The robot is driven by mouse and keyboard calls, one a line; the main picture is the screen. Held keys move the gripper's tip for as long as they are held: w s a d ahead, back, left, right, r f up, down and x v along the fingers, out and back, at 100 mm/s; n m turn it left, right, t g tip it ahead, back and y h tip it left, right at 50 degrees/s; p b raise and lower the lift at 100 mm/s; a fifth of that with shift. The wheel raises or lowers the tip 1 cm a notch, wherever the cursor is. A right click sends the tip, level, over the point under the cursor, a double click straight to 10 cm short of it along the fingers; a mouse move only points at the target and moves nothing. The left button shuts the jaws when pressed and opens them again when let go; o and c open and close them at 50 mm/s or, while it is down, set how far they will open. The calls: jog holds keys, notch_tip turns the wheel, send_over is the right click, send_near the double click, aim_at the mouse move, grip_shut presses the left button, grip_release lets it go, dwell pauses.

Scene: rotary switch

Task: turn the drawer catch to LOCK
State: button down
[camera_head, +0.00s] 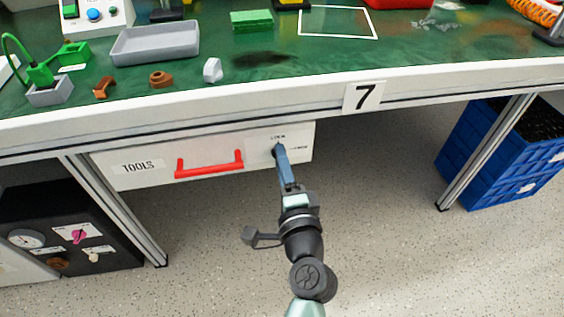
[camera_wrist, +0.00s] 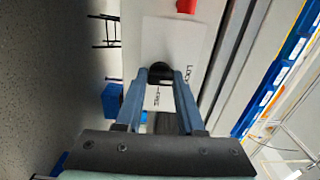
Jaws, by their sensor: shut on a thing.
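The drawer catch is a black rotary knob (camera_wrist: 160,71) on the white drawer front (camera_head: 222,143) under the bench. A LOCK label (camera_head: 279,136) sits above it in the head view. A second small label (camera_head: 299,148) sits to its right, too blurred to read surely. My gripper (camera_head: 278,149) reaches up to the catch and mostly hides it in the head view. In the wrist view my gripper (camera_wrist: 163,76) has its two blue fingers shut on the knob, one on each side. I cannot tell which label the knob points to.
A red handle (camera_head: 209,164) and a TOOLS label are on the drawer front, left of the catch. The bench edge (camera_head: 230,100) runs just above. A table leg and blue crates (camera_head: 495,160) stand to the right. The floor below the drawer is clear.

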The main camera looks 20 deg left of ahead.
jog(key=c, duration=0.5)
grip_release()
jog(key=p+v, duration=0.1)
jog(key=v, duration=1.2)
